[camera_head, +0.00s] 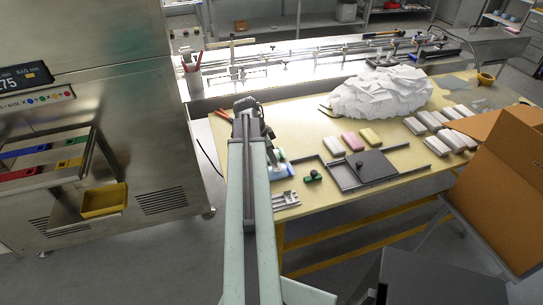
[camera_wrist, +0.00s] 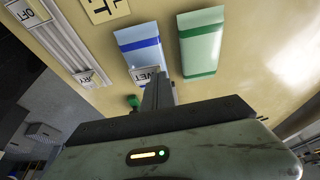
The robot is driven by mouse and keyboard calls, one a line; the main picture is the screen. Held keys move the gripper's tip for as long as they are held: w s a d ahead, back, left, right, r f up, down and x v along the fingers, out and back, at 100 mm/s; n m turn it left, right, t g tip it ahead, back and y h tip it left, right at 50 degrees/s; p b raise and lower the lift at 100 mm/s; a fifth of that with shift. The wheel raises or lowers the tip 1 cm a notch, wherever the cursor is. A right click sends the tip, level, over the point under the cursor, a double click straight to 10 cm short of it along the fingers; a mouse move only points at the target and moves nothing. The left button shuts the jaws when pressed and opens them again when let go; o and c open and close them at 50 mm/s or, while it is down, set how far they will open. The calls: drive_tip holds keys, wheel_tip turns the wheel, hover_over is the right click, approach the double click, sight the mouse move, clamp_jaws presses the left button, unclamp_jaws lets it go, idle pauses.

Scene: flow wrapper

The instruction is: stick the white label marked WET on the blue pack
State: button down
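The blue pack (camera_wrist: 140,50), pale with a darker blue band, lies flat on the yellow table in the wrist view. It shows partly beside my arm in the head view (camera_head: 278,173). The white label marked WET (camera_wrist: 147,73) is at my fingertips, over the near part of the blue pack. My gripper (camera_wrist: 155,82) appears shut on the label; its fingers look close together. I cannot tell whether the label touches the pack. In the head view my arm hides most of the gripper.
A green pack (camera_wrist: 202,45) lies just right of the blue one. A grey rack (camera_wrist: 62,38) holds labels marked DRY (camera_wrist: 88,78) and OFT. A yellow label (camera_wrist: 104,9) lies near it.

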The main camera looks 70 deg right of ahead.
idle(0.4)
drive_tip(key=shift+f+b, duration=0.8)
drive_tip(key=shift+f, duration=0.25)
idle(0.7)
drive_tip(key=c, duration=2.2)
unclamp_jaws()
drive_tip(key=c, duration=1.7)
unclamp_jaws()
drive_tip(key=o, duration=0.5)
